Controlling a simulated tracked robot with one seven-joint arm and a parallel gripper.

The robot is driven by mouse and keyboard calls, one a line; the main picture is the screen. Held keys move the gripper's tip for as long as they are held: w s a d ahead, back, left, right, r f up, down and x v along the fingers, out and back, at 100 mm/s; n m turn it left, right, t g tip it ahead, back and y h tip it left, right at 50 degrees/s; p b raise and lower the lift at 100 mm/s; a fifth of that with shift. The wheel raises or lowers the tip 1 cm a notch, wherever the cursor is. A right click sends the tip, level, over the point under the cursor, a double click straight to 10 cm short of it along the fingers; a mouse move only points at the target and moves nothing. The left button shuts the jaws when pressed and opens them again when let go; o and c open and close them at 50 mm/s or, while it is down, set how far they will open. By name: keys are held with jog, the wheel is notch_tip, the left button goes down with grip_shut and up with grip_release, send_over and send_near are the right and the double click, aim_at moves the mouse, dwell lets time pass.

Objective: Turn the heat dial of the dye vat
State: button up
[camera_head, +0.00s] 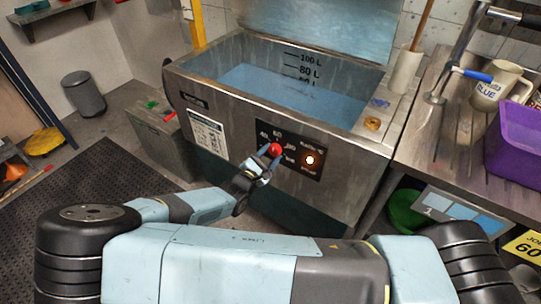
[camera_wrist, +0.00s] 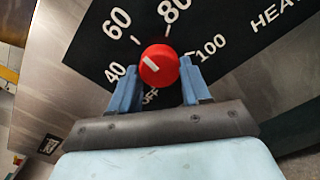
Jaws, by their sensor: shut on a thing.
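The dye vat (camera_head: 225,72) is a large metal tank with blue liquid inside. Its black control panel (camera_head: 305,170) is on the front face. The heat dial (camera_head: 274,149) is a round red knob with a white mark; in the wrist view the dial (camera_wrist: 159,66) has 40, 60, 80, 100 and OFF printed around it. The white mark points toward the upper left, between 40 and 60. My gripper (camera_head: 265,151) is at the panel, shut on the dial, with one blue finger on each side in the wrist view (camera_wrist: 158,88).
An orange lamp (camera_head: 310,160) glows on the panel right of the dial. At the right, a metal counter (camera_head: 455,150) holds a jug (camera_head: 497,88) and a purple crate (camera_head: 520,135). A dark mat (camera_head: 75,180) covers the floor at the left.

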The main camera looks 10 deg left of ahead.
jog(key=shift+n, duration=0.3)
jog(key=shift+n, duration=0.3)
jog(key=o, duration=1.1)
jog(key=shift+c, duration=0.2)
jog(key=v, duration=1.3)
jog(key=shift+s, duration=0.4)
jog(key=shift+a+f, duration=0.15)
